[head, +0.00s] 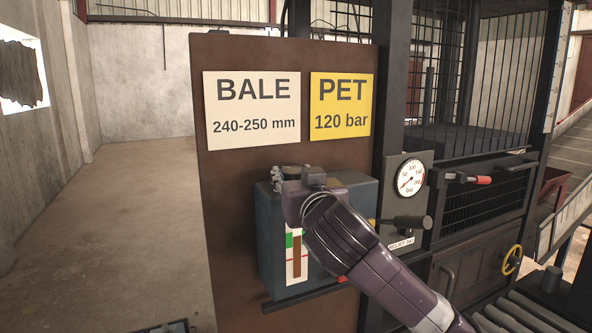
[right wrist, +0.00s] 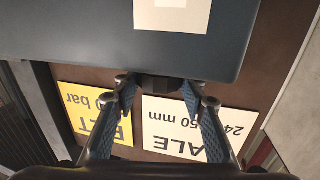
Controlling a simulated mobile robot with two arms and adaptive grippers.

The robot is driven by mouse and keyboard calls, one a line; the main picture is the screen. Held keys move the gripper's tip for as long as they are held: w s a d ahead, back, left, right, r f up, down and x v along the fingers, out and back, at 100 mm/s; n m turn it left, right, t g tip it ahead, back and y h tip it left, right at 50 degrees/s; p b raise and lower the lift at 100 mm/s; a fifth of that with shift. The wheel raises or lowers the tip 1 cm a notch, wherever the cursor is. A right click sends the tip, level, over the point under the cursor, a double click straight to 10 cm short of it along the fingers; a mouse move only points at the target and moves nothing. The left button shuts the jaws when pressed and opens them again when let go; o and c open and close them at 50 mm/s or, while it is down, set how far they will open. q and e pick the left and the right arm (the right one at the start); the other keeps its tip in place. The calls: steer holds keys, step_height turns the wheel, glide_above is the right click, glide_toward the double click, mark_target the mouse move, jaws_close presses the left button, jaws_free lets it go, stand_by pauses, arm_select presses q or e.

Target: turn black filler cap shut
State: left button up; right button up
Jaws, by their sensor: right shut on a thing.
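The black filler cap (head: 294,167) sits on top of the dark blue tank (head: 268,235), mostly hidden behind my right gripper in the head view. My right gripper (head: 279,178) reaches over the tank top from the right. In the right wrist view its two fingers (right wrist: 166,90) stand on either side of the dark cap (right wrist: 161,87) at the tank's edge, closed on it. Whether the cap is fully seated cannot be told. My left gripper does not show clearly.
A brown panel with a white BALE sign (head: 252,108) and a yellow PET sign (head: 341,106) rises behind the tank. A pressure gauge (head: 411,177) and a black-handled lever (head: 410,222) are to the right. Open floor (head: 120,225) lies at left.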

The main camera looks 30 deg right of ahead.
steer(key=m+h, duration=0.1)
steer(key=h, duration=0.1)
steer(key=m+g+h, duration=0.1)
steer(key=shift+w+a+f+m+g+h, duration=0.15)
steer(key=shift+a+m+g+h, duration=0.15)
steer(key=shift+a+m+h, duration=0.1)
steer(key=shift+w+m+g+h+b, duration=0.15)
steer(key=shift+m+g+h+b, duration=0.55)
steer(key=shift+m+g+h, duration=1.35)
steer(key=shift+h, duration=0.35)
steer(key=o, duration=1.2)
steer(key=v, duration=1.2)
